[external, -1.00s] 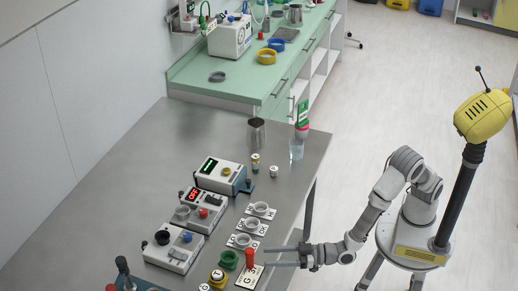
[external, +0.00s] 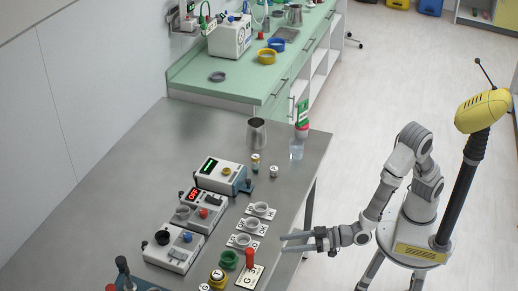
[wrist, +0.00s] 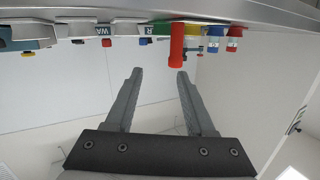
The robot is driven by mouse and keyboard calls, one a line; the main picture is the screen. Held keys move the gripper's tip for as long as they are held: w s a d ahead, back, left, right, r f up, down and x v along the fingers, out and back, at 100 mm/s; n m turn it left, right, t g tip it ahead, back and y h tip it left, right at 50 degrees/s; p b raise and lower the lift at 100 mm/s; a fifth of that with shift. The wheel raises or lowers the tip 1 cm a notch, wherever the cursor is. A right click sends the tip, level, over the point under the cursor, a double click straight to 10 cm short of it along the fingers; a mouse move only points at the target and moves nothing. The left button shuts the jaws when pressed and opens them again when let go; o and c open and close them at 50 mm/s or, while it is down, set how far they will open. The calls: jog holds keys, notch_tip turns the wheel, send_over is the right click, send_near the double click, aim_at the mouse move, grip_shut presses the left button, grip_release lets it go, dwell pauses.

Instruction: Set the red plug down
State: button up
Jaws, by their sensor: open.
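The red plug (external: 250,257) stands upright on a white plate marked G (external: 248,277) near the right edge of the steel table. In the wrist view, which shows the table upside down, the red plug (wrist: 177,47) is beyond the fingertips. My gripper (external: 284,243) is open and empty, to the right of the plug and apart from it, by the table's edge. Its two spread fingers also show in the wrist view (wrist: 160,75), with nothing between them.
A green ring (external: 229,259) sits just left of the plug and a yellow one (external: 217,279) nearer the camera. Plates with grey rings (external: 242,241) lie behind. Boxed devices (external: 174,248) stand to the left. The table's back left is clear.

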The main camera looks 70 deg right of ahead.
jog(key=w+d+r+m+g+h, duration=0.15)
jog(key=d+r, duration=0.25)
jog(key=d, duration=0.5)
jog(key=w+d+r+g, duration=0.1)
jog(key=d+r+g, duration=0.25)
jog(key=d, duration=0.65)
jog(key=s+d+r+g+h, duration=0.2)
jog(key=s+d, duration=0.7)
jog(key=d, duration=0.5)
jog(key=shift+s+m+h, duration=0.2)
jog(key=shift+m+h, duration=0.15)
jog(key=shift+m, duration=0.1)
jog(key=shift+o, duration=1)
jog(key=s+d+f+m+g+h, duration=0.1)
jog(key=s+d+g+h, duration=0.1)
jog(key=s+d, duration=0.6)
jog(key=shift+s+d+m+g+h, duration=0.15)
jog(key=shift+s+m+g+h, duration=0.15)
jog(key=shift+s, duration=0.7)
jog(key=shift+f, duration=0.15)
